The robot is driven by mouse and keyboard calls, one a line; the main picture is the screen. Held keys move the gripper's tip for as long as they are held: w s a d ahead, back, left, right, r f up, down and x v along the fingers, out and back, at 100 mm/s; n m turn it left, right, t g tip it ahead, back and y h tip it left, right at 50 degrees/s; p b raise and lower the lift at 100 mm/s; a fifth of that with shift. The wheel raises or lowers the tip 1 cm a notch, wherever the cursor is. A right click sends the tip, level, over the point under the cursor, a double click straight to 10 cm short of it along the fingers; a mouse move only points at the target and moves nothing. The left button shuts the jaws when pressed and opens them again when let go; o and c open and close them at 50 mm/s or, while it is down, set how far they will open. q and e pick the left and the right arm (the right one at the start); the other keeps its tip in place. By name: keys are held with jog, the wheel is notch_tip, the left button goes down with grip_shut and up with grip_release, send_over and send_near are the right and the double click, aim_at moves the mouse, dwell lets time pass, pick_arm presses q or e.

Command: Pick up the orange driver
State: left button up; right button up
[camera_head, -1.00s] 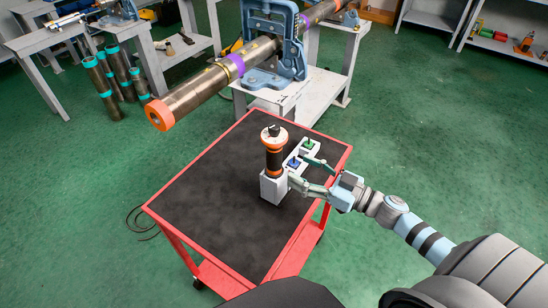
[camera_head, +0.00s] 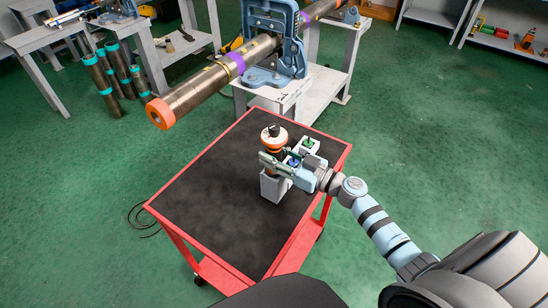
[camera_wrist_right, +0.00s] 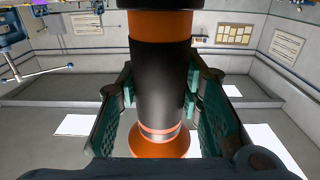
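The orange driver (camera_head: 273,141), with an orange top and a dark body, stands upright in a white holder (camera_head: 272,187) on the cart. My right gripper (camera_head: 274,163) is at the driver's body, with one finger on each side, and hides part of it. In the right wrist view the driver (camera_wrist_right: 160,82) stands between the two green-padded fingers (camera_wrist_right: 160,100). The fingers are spread around it, and I cannot tell whether either pad touches it. My left gripper is not in view.
The red cart (camera_head: 205,180) has a black top, mostly clear to the left. Green-topped and blue-topped tools (camera_head: 308,143) sit in the holder beside the driver. Behind, a long pipe (camera_head: 205,88) with an orange end is clamped in a blue vise (camera_head: 270,20) and reaches over the cart's far side.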

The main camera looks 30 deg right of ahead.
aim_at(274, 126)
grip_shut()
jog(key=shift+r, duration=0.1)
notch_tip(274, 126, up, 13)
jog(key=p, duration=0.8)
jog(key=shift+f, duration=0.2)
notch_tip(274, 126, up, 4)
jog(key=shift+r, duration=0.65)
jog(key=shift+f, duration=0.1)
